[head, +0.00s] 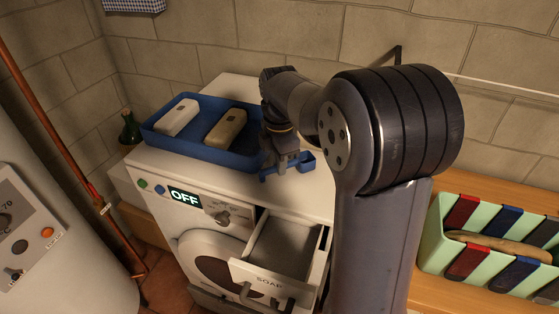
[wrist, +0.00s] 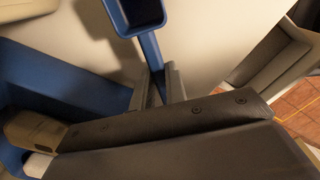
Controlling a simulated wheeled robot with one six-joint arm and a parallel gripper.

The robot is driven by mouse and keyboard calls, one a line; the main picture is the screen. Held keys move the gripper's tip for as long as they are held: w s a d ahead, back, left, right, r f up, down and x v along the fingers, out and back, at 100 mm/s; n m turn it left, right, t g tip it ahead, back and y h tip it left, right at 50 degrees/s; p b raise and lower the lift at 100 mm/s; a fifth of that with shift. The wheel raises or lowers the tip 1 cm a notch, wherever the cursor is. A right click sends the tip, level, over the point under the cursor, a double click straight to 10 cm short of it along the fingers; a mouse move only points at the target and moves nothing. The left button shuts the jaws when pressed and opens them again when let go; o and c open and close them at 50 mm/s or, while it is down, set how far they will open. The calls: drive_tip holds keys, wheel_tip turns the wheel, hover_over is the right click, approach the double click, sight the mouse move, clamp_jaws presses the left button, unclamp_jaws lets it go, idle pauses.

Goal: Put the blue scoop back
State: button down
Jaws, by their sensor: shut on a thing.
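The blue scoop (head: 306,161) is at my gripper (head: 286,166), just above or on the white top of the washing machine (head: 312,196), to the right of the blue tray. My gripper is shut on its handle. In the wrist view the scoop (wrist: 152,50) runs up from between the fingers of my gripper (wrist: 160,88), its hollow bowl at the top edge. I cannot tell whether the scoop touches the machine top. The machine's soap drawer (head: 262,276) is pulled open, below and in front of my gripper, and looks empty.
The blue tray (head: 160,141) holds a white bar (head: 177,117) and a tan bar (head: 226,127), close to my gripper's left. A mint-green divided box (head: 434,240) stands on a wooden bench at right. A dark green bottle (head: 130,130) stands behind left.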

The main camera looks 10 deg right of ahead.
drive_tip(key=c, duration=1.4)
unclamp_jaws()
drive_tip(key=shift+c, duration=0.2)
wheel_tip(320, 180, up, 12)
drive_tip(key=shift+b, duration=0.4)
